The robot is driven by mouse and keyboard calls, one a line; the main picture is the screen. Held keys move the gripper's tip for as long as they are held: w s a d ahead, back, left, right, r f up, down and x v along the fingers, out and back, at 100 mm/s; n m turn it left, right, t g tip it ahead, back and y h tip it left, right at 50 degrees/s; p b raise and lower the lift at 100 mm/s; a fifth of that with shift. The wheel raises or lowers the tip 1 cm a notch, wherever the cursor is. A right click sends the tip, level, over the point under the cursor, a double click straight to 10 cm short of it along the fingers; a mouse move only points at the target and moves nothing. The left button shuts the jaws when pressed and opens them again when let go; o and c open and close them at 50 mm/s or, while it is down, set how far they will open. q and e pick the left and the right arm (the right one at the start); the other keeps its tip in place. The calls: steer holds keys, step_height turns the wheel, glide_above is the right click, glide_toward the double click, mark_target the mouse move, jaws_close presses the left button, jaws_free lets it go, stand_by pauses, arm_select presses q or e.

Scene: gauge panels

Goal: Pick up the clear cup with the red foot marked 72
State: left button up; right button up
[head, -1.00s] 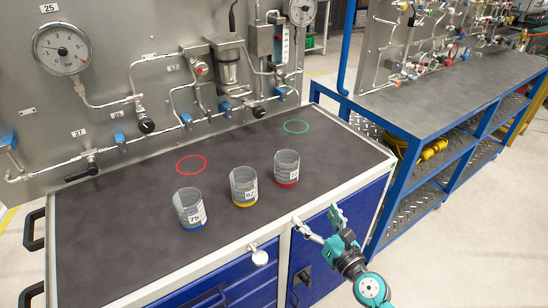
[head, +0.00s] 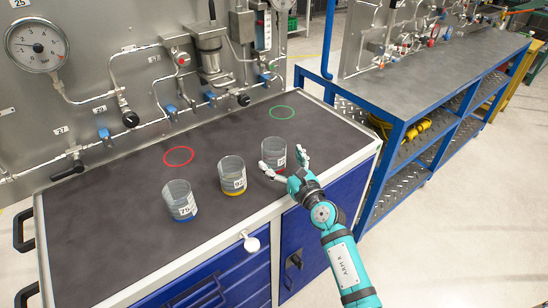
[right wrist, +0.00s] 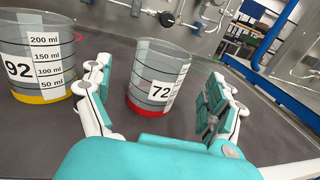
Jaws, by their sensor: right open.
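The clear cup with the red foot (head: 274,152) stands upright on the dark bench top, the rightmost of three cups. In the right wrist view its label reads 72 (right wrist: 157,82). My right gripper (head: 285,168) is open, its two fingers (right wrist: 158,98) on either side of the view with the cup between and just beyond them. I cannot tell whether a finger touches the cup. My left gripper is not in view.
A cup with a yellow foot marked 92 (head: 232,175) stands close left of the red-footed one. A blue-footed cup marked 75 (head: 180,201) is further left. Red (head: 179,156) and green (head: 282,112) rings mark the bench behind. A gauge panel (head: 90,90) rises at the back.

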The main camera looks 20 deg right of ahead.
mark_target(269, 145)
steer(key=w, duration=0.3)
steer(key=w+a, duration=0.1)
steer(key=w, duration=0.1)
steer(key=shift+f, duration=0.15)
steer(key=shift+s, duration=0.1)
steer(key=shift+c, duration=0.8)
steer(key=c, duration=1.1)
